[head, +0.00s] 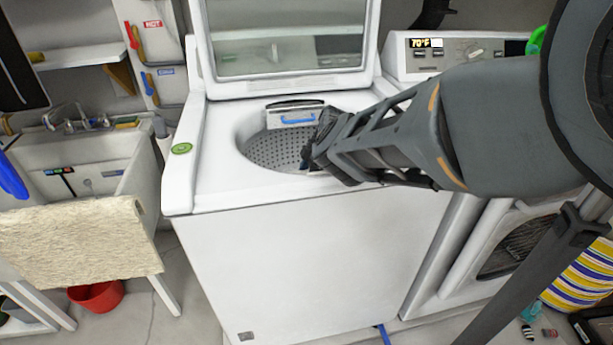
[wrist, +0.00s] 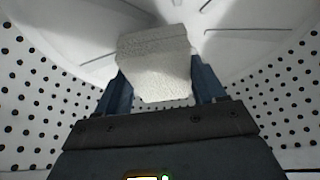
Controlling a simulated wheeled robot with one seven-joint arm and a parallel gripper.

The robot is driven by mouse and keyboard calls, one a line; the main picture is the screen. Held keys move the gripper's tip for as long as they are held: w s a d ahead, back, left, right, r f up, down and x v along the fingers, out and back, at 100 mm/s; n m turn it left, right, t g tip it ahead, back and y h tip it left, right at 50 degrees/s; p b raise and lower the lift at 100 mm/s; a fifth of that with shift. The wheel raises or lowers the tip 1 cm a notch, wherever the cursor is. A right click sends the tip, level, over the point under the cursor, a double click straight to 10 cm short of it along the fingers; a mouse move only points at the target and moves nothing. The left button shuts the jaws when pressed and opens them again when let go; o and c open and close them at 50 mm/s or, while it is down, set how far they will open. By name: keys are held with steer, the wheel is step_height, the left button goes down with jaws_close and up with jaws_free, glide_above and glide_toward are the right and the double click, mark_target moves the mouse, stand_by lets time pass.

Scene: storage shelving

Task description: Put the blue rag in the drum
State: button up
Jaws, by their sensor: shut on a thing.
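The washer drum (head: 262,151) is open in the top of the white washer, with a perforated grey wall. It also fills the wrist view (wrist: 38,95) as a pale wall with dark holes. My gripper (head: 312,155) reaches in from the right at the drum opening. In the wrist view, its bluish fingers (wrist: 160,85) are shut on a pale, rough-textured thing (wrist: 158,62), which looks off-white, not blue. The held thing cannot be made out in the head view. A bright blue thing (head: 12,178) shows at the left edge of the head view; I cannot tell whether it is a rag.
The washer's lid (head: 290,40) stands raised behind the opening. A sink (head: 85,165) stands at the left with a beige cloth (head: 80,240) over its front. A red bucket (head: 97,295) is on the floor below. A second white machine (head: 505,240) stands at the right.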

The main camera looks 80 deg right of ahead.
steer(key=shift+f+b, duration=0.4)
steer(key=shift+f, duration=0.2)
steer(key=o, duration=1.1)
steer(key=shift+r, duration=0.1)
steer(key=shift+r+p, duration=0.45)
steer(key=shift+r, duration=0.15)
steer(key=p+v, duration=0.1)
steer(key=v, duration=0.6)
steer(key=shift+s+d+r, duration=0.1)
steer(key=shift+r, duration=0.05)
